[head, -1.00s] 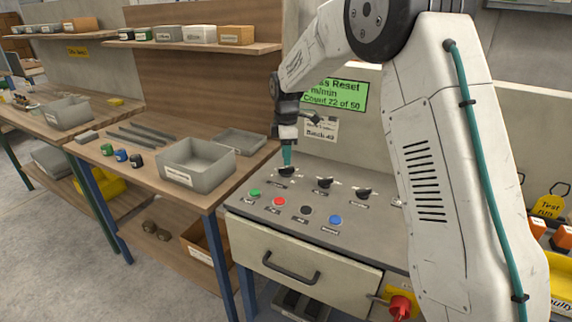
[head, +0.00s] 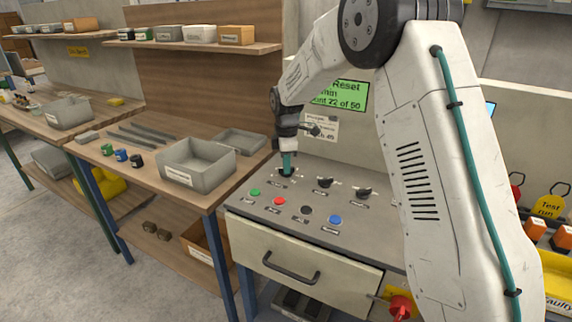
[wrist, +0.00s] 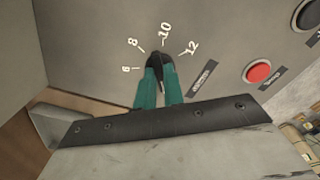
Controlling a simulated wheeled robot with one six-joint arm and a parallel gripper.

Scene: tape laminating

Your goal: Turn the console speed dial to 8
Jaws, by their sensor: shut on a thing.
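The black console dial (head: 286,173) is the leftmost of the three dials on the sloped grey panel. In the wrist view this dial (wrist: 155,57) sits among printed marks 6, 8, 10 and 12. My gripper (head: 287,160) reaches down onto it from above. In the wrist view the two teal fingers of my gripper (wrist: 159,70) are closed on the dial from both sides. The top of the dial shows between the fingertips, toward the 8 and 10 marks. The fingers hide much of it, and I cannot tell its exact setting. Its label is too small to read surely.
Two more black dials (head: 324,183) stand to the right. Green, red, black and blue buttons (head: 335,220) line the front of the panel. A green display (head: 340,95) is behind, partly covered by my arm. A grey bin (head: 197,165) stands on the left bench.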

